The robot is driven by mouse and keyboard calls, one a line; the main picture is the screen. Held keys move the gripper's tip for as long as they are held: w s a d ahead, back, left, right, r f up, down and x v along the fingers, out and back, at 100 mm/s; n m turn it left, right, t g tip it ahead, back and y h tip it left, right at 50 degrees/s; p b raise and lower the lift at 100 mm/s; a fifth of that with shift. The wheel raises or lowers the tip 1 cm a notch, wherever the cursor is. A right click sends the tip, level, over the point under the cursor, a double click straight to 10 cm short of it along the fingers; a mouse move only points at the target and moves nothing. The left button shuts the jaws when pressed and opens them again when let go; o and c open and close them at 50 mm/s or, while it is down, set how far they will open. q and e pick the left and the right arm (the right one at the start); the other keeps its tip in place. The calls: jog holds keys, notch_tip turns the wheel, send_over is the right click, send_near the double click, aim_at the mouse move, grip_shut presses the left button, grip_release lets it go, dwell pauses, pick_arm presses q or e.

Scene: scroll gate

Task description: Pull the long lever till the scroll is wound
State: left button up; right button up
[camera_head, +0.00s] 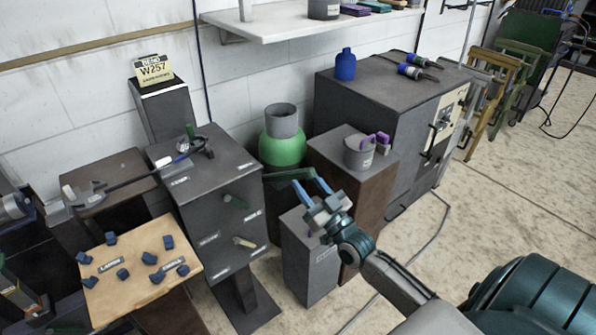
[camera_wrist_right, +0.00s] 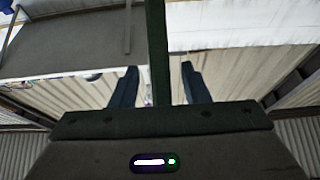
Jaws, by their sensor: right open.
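A long dark rod that looks like the lever (camera_head: 130,182) runs from a grey end piece at the left to a mount on top of a dark grey cabinet (camera_head: 205,195) in the head view. I cannot make out a scroll. My right gripper (camera_head: 310,184) is open, with two blue fingers pointing away. It is well to the right of the rod, above a small grey box and in front of a green bottle. In the right wrist view, the open fingers (camera_wrist_right: 160,80) show a dark upright bar between them; I cannot tell its distance. My left gripper is not in view.
A tan board (camera_head: 140,270) with several blue blocks stands at the front left. A green bottle (camera_head: 282,140), a brown box (camera_head: 352,190) with a grey pot and a large grey cabinet (camera_head: 375,95) stand behind my right arm. The floor at the right is mostly clear.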

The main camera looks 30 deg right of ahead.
aim_at(298, 170)
jog(key=x, duration=0.4)
jog(key=shift+f, duration=0.1)
jog(key=shift+w+r, duration=0.2)
jog(key=shift+w, duration=0.15)
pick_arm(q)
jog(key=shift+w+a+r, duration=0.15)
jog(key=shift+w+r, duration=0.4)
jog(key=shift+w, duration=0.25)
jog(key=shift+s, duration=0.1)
pick_arm(e)
jog(key=shift+c, duration=1.3)
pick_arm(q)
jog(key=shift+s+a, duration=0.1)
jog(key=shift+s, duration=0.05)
pick_arm(e)
grip_shut()
